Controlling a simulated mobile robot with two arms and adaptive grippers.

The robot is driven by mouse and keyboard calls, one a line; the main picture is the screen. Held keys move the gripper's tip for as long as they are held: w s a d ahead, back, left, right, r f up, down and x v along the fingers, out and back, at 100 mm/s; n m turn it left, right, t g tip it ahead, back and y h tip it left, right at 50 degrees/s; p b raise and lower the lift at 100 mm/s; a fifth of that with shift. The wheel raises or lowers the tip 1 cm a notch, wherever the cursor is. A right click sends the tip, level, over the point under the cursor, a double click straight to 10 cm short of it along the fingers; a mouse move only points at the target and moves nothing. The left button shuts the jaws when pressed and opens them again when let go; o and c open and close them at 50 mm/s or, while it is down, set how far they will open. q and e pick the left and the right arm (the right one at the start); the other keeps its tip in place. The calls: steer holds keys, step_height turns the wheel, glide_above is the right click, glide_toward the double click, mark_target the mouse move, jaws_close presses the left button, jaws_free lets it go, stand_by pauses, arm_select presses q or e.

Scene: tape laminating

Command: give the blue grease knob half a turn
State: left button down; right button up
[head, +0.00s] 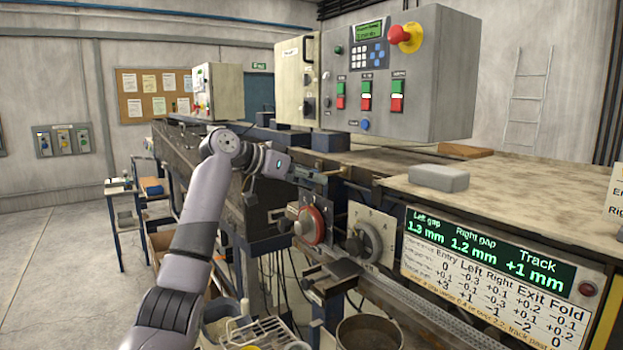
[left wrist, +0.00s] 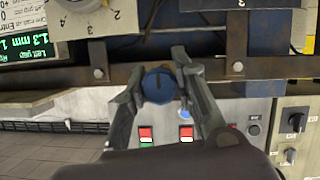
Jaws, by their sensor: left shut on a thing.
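The blue grease knob (left wrist: 158,86) is a round blue cap with a dark line across its face, in the middle of the left wrist view. My left gripper (left wrist: 159,68) has one finger on each side of it and is shut on it. In the head view my left arm comes up from the bottom, and the left gripper (head: 322,175) reaches the machine's side rail. There I cannot make out the knob, which the gripper seems to hide. My right gripper is in neither view.
Below the gripper are a red dial (head: 311,224) and a grey dial (head: 368,240) on plates. A gap display (head: 490,247) is at the right. A control box (head: 432,75) with a red stop button stands above. A grey block (head: 438,178) lies on the machine top.

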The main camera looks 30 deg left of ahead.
arm_select(q)
steer(key=c, duration=1.7)
jaws_free()
steer(key=shift+f, duration=0.25)
steer(key=o, duration=0.4)
steer(key=shift+r, duration=0.2)
steer(key=shift+s, duration=0.1)
steer(key=v, duration=1.1)
steer(key=shift+s+a+r, duration=0.2)
steer(key=shift+s, duration=0.1)
